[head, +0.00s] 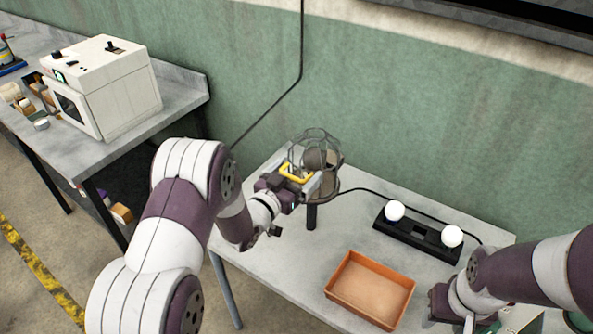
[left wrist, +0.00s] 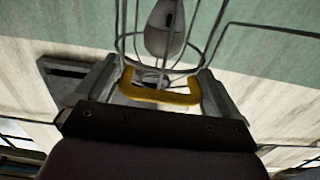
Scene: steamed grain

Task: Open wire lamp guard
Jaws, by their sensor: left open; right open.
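The wire lamp guard (head: 316,138) is a dark round cage on a stand at the back left of the grey table. It encloses a grey lamp, which shows in the left wrist view (left wrist: 168,25) behind the guard's wires (left wrist: 122,30). A yellow U-shaped handle (head: 296,173) sits on the guard's near side. My left gripper (head: 305,182) is at this handle with its jaws open. In the left wrist view the handle (left wrist: 160,97) lies between the two spread fingers. My right gripper (head: 452,312) is open, low at the right front, partly cut by the frame edge.
An orange tray (head: 345,300) lies at the table's front. Behind it is a black holder (head: 418,238) with two white bulbs (head: 452,236). A black cable (head: 375,192) runs along the back. A white box-shaped machine (head: 120,95) stands on the left bench.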

